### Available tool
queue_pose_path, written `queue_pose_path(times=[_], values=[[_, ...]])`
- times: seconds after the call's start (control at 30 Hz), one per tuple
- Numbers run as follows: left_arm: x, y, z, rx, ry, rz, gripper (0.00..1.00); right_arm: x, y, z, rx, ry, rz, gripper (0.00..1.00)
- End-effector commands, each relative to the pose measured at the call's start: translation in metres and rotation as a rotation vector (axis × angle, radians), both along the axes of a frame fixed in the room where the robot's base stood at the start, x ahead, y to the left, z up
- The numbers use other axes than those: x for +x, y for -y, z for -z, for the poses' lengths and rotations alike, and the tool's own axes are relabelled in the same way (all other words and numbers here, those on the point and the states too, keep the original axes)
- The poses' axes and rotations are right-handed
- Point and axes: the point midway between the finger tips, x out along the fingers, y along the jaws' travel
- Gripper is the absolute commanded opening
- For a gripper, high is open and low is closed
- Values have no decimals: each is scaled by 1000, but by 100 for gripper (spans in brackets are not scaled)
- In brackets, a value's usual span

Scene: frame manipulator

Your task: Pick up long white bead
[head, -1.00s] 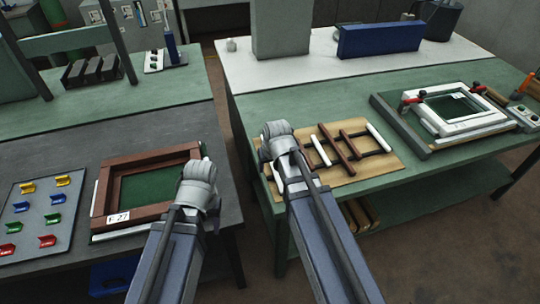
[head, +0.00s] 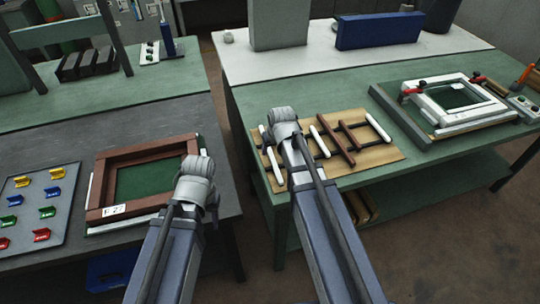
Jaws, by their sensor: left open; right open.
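Several white beads lie with dark red-brown strips on a tan board on the right table. One white bead (head: 273,166) lies at the board's left edge, one (head: 320,142) near the middle, and one (head: 378,128) at the right. I cannot tell for sure which is the long one. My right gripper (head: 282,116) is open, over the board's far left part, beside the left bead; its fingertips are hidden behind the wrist. My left gripper (head: 197,164) is open, at the right edge of the brown frame on the left table, its fingers also hidden.
The brown frame (head: 105,185) with a green panel lies on the left table, beside a grey tray (head: 68,215) of coloured clips. A white frame (head: 440,118) with red-handled clamps sits at the right table's right end. A gap separates the tables.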

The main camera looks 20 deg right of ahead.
Motion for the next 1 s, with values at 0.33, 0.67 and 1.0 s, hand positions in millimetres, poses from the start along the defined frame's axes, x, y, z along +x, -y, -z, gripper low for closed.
queue_pose_path(times=[0.33,0.67,1.0], values=[[0,0,38,0,0,0,50,20,1,38,0,0,0,57],[0,0,36,0,0,0,50,20,1,36,0,0,0,46],[0,0,36,0,0,0,50,20,1,36,0,0,0,8]])
